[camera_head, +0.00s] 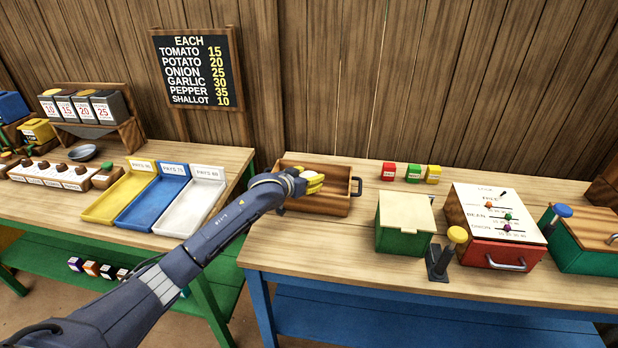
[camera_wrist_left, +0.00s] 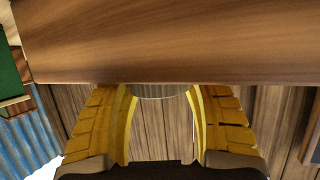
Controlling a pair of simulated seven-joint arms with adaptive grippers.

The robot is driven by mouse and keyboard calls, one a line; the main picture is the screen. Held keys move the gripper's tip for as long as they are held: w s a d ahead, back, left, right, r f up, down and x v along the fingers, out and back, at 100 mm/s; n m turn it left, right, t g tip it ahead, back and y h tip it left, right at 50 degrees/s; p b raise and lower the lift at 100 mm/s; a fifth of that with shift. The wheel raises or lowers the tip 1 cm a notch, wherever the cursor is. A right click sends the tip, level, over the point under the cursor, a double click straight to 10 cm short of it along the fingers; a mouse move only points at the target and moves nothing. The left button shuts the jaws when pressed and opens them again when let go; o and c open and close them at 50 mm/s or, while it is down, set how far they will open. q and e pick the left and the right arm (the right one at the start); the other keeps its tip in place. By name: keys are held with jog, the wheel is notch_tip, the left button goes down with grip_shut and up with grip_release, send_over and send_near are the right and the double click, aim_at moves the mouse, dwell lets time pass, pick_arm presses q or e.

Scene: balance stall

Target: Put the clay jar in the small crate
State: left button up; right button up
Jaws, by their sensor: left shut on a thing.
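The small crate (camera_head: 318,205) is an open brown wooden box with dark handles, on the right table in the head view. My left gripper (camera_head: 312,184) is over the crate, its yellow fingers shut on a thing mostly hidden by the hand. In the left wrist view, a pale, rounded edge shows between the fingers of my left gripper (camera_wrist_left: 164,108); I take it to be the clay jar (camera_wrist_left: 162,91). A wooden panel, apparently the crate's wall (camera_wrist_left: 170,40), covers the rest of it. I cannot tell whether the jar touches the crate. My right gripper is not in view.
A green box (camera_head: 404,224) and a red box with a sliding-marker panel (camera_head: 494,212) stand right of the crate. Small red, green and yellow blocks (camera_head: 413,173) sit behind. Yellow, blue and white trays (camera_head: 190,208) lie on the left table. A gap separates the tables.

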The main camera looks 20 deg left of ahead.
pick_arm(q)
jog(key=o, duration=1.6)
jog(key=shift+c, duration=0.2)
jog(key=shift+r, duration=0.15)
jog(key=v, duration=1.2)
